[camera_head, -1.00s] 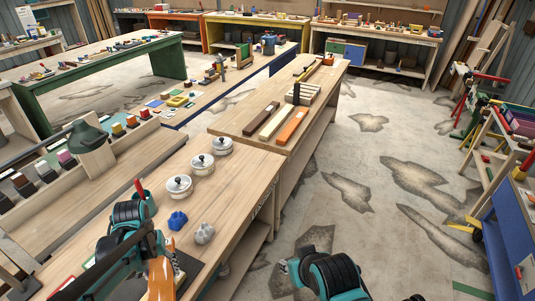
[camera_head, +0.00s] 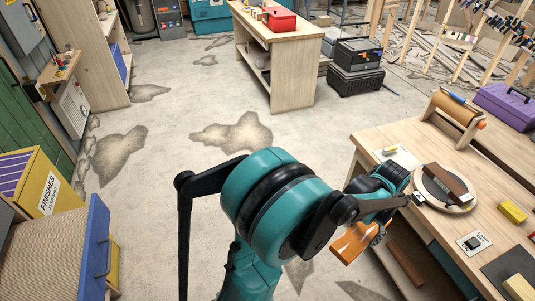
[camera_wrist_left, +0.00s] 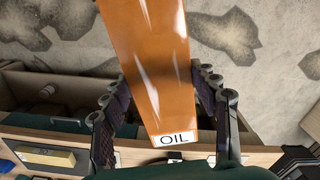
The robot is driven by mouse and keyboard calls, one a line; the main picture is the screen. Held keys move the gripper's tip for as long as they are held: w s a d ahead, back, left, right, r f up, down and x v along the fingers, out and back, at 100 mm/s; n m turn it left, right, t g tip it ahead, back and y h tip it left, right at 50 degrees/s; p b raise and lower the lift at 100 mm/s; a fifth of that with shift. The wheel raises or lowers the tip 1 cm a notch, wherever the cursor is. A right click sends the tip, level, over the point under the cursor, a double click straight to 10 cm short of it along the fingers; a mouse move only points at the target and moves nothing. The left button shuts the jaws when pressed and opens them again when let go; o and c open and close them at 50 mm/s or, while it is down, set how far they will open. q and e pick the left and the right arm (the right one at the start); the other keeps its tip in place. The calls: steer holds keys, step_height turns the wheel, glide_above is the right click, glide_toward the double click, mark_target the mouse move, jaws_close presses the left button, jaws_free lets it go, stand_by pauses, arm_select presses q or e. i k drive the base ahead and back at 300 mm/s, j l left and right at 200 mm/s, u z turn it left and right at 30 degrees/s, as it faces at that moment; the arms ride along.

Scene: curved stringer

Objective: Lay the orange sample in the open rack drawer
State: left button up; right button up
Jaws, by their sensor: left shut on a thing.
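The orange sample (camera_head: 352,242) is in my left gripper (camera_head: 377,235), in front of the workbench at the right of the head view. In the left wrist view the sample (camera_wrist_left: 155,60) is a long flat orange strip with a white OIL label, between the two fingers of the gripper (camera_wrist_left: 160,105). Beyond and below it, an open wooden drawer (camera_wrist_left: 45,76) with dark contents shows, partly hidden by the sample and fingers. My right gripper is not in view.
A cabinet with a blue front (camera_head: 92,235) stands at lower left. The floor between is open.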

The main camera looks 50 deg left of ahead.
mark_target(57, 269)
steer(key=k+u, duration=0.25)
steer(key=u, duration=0.15)
steer(key=k+j+u, duration=0.15)
steer(key=u, duration=0.3)
steer(key=k+j+u, duration=0.2)
steer(key=u, duration=0.2)
steer(key=k+j+u, duration=0.25)
steer(key=u, duration=0.2)
steer(key=k+j+u, duration=0.15)
steer(key=j+u, duration=0.25)
steer(key=i+l+u, duration=0.25)
steer(key=u, duration=0.15)
steer(key=i+l, duration=0.45)
